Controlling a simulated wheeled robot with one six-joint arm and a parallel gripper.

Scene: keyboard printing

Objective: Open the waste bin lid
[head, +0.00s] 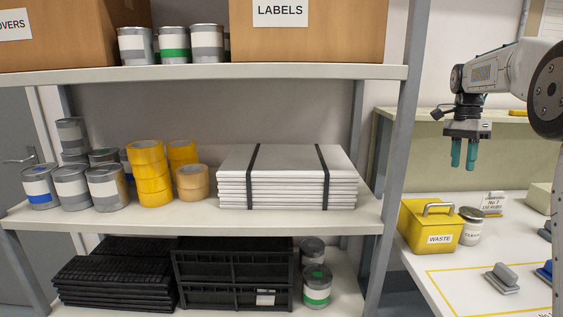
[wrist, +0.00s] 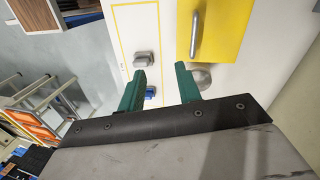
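The yellow waste bin (head: 422,231) stands on the white table at the right in the head view. It has a "WASTE" label, and its lid, with a grey bar handle (head: 439,208), looks closed. In the wrist view the yellow bin (wrist: 229,30) is at the top, with its handle (wrist: 196,35) showing. My gripper (head: 463,155) hangs above and a little to the right of the bin, pointing down, apart from it. Its two teal fingers (wrist: 160,88) are spread with nothing between them.
A labelled can (head: 470,226) stands right beside the bin. A shelf unit (head: 392,180) with cans, tape rolls, boxes and black crates fills the left. The space above the bin is clear.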

